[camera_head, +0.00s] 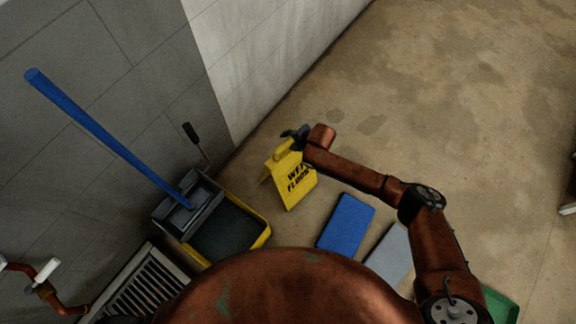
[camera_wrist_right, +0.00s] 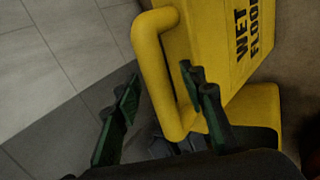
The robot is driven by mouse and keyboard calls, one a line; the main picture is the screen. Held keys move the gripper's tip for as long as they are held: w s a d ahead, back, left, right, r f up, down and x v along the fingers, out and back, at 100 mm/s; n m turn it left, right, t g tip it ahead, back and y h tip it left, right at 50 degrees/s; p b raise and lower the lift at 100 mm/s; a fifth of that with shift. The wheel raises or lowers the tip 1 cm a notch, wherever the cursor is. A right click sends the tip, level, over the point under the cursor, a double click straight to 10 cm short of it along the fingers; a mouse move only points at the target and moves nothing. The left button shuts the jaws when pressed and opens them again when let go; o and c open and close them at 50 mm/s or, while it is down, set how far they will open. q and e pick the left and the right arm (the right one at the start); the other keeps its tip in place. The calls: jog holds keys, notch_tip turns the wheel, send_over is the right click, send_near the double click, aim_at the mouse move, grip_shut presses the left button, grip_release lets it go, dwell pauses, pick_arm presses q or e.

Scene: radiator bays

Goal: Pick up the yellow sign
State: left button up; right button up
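The yellow sign (camera_head: 291,180) reads "WET FLOOR" and stands upright like a tent on the floor, with a loop handle at its top. In the right wrist view the sign (camera_wrist_right: 225,50) fills the upper right, and its handle (camera_wrist_right: 155,75) runs between the fingers. My right gripper (camera_head: 294,135) is at the top of the sign, beside the handle. In the right wrist view its two fingers (camera_wrist_right: 160,95) are apart, one on each side of the handle, with a gap on the left side. My left gripper does not show.
A yellow mop bucket (camera_head: 262,238) with a grey wringer and a blue-handled mop (camera_head: 110,140) stands left of the sign by the wall. Blue (camera_head: 346,222) and grey (camera_head: 391,254) flat pieces lie right of it. A radiator (camera_head: 140,285) is lower left. Floor beyond is clear.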

jog(key=shift+r, duration=0.1)
grip_shut()
dwell(0.3)
dwell(0.4)
